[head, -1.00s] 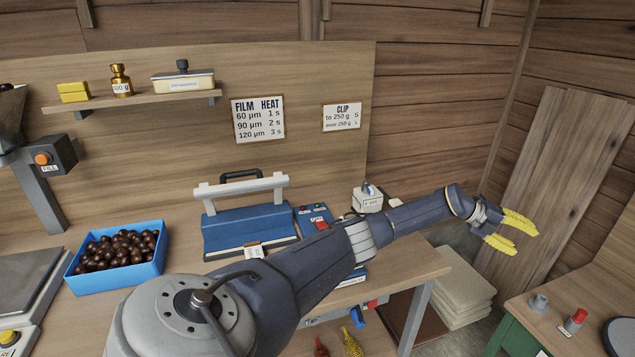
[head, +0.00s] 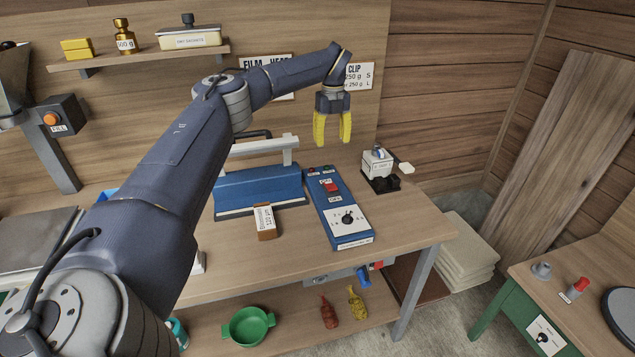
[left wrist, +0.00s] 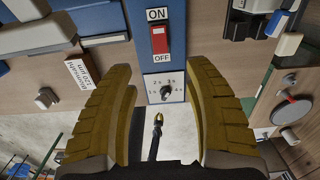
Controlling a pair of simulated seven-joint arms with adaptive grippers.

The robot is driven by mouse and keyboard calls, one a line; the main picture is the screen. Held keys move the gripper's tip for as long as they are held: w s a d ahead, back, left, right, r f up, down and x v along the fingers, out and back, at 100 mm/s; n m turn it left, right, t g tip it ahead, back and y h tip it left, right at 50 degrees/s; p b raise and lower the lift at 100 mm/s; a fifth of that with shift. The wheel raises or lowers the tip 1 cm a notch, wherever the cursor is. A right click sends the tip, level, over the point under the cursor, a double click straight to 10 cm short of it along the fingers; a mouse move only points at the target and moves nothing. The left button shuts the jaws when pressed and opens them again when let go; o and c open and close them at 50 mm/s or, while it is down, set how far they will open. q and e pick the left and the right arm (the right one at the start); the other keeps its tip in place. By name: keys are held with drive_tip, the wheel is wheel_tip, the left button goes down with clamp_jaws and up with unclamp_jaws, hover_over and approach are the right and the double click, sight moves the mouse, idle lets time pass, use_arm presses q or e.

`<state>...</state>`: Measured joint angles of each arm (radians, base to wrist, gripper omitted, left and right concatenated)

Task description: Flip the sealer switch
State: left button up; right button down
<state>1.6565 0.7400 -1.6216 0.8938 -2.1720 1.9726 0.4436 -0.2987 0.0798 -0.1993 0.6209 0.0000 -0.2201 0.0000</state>
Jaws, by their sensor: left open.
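The sealer (head: 258,190) is a blue unit with a pale press bar, standing on the workbench. Its blue control panel (head: 354,238) lies to its right and carries a red rocker switch (head: 330,187) and a white dial plate (head: 347,218). In the left wrist view the red switch (left wrist: 159,40) sits between the marks ON above and OFF below. My left gripper (head: 332,142) is open and empty, yellow fingers pointing down, above the panel's far end. In the left wrist view its fingers (left wrist: 163,100) frame the panel, apart from the switch. My right gripper is not in view.
A small brown labelled box (head: 266,222) stands in front of the sealer. A white clip device (head: 378,163) stands right of the panel. A wall shelf (head: 140,56) is at the back left. My left arm hides much of the bench's left side.

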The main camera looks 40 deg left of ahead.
sight(329, 184)
use_arm(q)
wheel_tip(329, 184, down, 17)
drive_tip(key=shift+f, duration=0.1)
idle(0.6)
clamp_jaws()
drive_tip(key=shift+a, duration=0.1)
idle(0.3)
drive_tip(key=shift+s+t+y, duration=0.15)
drive_tip(key=shift+t+y, duration=0.65)
drive_tip(key=shift+y, duration=0.3)
